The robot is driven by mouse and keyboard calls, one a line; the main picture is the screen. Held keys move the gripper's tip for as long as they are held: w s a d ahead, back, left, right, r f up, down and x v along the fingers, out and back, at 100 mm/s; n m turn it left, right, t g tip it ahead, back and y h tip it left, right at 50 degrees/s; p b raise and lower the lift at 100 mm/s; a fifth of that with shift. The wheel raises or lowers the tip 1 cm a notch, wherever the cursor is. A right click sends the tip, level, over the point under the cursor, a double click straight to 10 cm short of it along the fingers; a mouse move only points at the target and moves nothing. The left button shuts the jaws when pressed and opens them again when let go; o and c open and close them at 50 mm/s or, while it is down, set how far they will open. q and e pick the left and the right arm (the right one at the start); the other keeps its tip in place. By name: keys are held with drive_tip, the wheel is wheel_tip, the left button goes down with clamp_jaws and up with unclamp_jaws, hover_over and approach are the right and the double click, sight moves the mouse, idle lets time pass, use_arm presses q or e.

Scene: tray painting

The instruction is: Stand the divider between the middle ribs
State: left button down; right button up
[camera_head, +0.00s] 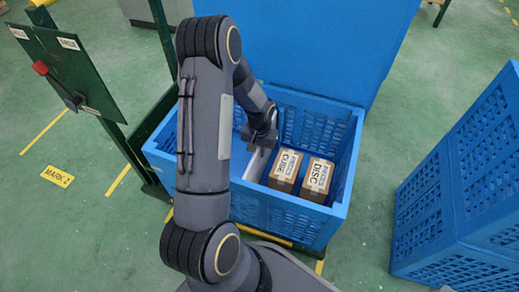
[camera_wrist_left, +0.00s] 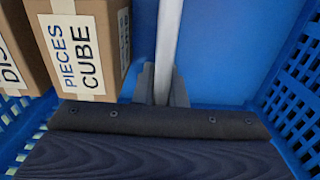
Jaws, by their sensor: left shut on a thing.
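The divider (camera_head: 250,168) is a thin pale panel, seen edge-on inside the blue crate (camera_head: 342,190). My left gripper (camera_head: 262,138) is over the crate and shut on the divider's top edge. In the left wrist view the divider (camera_wrist_left: 168,38) runs as a pale strip up from between the fingertips (camera_wrist_left: 161,86). It stands roughly upright just beside the box marked PIECES CUBE (camera_head: 285,170). The ribs and the divider's lower edge are hidden, so I cannot tell whether it is seated. My right gripper is out of view.
A box marked DISC (camera_head: 317,180) stands right of the cube box, which also shows close to the divider in the left wrist view (camera_wrist_left: 82,45). The crate floor (camera_wrist_left: 220,50) across the divider looks empty. Another blue crate (camera_head: 465,190) stands at the right.

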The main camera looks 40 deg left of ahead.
use_arm(q)
drive_tip(key=c, duration=1.4)
unclamp_jaws()
wheel_tip(320, 180, up, 8)
drive_tip(key=p, duration=0.3)
drive_tip(key=shift+p, duration=0.3)
wheel_tip(320, 180, up, 16)
drive_tip(key=p, duration=1.2)
drive_tip(key=shift+p, duration=0.35)
drive_tip(key=shift+f, duration=0.1)
